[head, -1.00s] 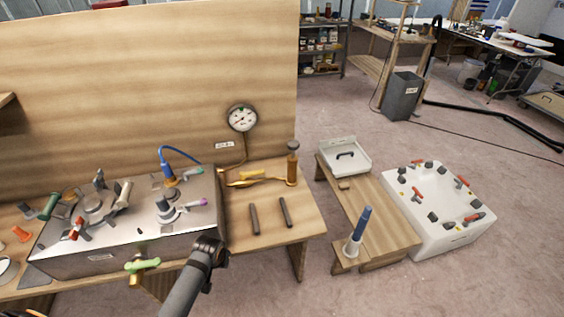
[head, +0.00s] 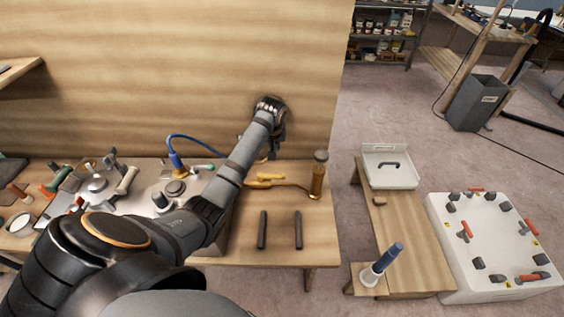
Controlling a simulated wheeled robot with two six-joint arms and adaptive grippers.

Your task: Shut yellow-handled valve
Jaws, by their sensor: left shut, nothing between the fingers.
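The yellow-handled valve (head: 268,177) sits on the wooden bench, on a brass-coloured line that runs right to an upright brown cylinder (head: 318,180). Its yellow lever lies roughly sideways, and its left end is close to my forearm in the picture. My left arm reaches in from the lower left across the bench. My left gripper (head: 272,152) is shut and empty, pointing down above and behind the yellow handle, in front of the backboard. The wrist hides most of its fingers, so I cannot tell whether it touches the valve. My right gripper is not in view.
Two dark bars (head: 263,230) lie on the bench front. A low wooden stand (head: 405,235) and a white panel with red handles (head: 480,250) are right. The pressure gauge is hidden.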

